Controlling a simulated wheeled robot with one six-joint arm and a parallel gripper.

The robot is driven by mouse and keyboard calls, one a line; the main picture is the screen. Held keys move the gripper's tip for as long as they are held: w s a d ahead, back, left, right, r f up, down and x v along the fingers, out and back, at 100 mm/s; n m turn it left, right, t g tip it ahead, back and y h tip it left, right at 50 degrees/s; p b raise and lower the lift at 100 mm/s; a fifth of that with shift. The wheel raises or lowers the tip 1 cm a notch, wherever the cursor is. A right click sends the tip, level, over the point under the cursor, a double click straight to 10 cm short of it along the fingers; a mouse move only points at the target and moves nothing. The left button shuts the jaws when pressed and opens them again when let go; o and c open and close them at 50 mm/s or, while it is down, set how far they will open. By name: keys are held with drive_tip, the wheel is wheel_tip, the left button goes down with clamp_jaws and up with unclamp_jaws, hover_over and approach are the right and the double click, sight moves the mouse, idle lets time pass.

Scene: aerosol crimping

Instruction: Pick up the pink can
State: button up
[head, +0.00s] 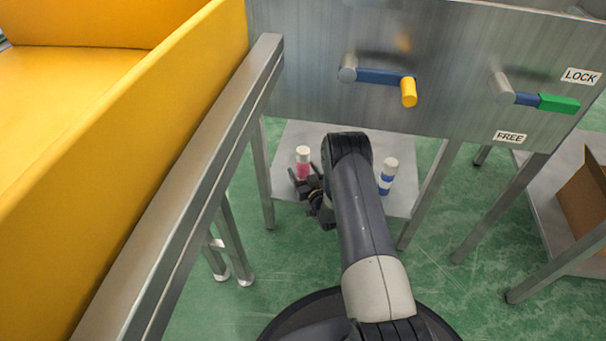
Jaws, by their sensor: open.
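The pink can (303,171), with a white top, stands upright on the low grey shelf (292,135) under the metal panel. My gripper (304,182) is at the can, with its dark fingers around or just in front of the can's lower part. The fingers are open. I cannot tell whether either finger touches the can. The can's lowest part is hidden by the gripper.
A blue and white can (387,177) stands on the same shelf, right of my arm. The metal panel (440,60) with a yellow-knobbed lever (408,92) and a green-handled lever (558,103) hangs above. A yellow bin (120,120) fills the left. A cardboard box (585,200) is at right.

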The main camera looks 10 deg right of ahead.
drive_tip(key=c, duration=1.2)
drive_tip(key=shift+w+a+r, duration=0.1)
drive_tip(key=shift+r, duration=0.05)
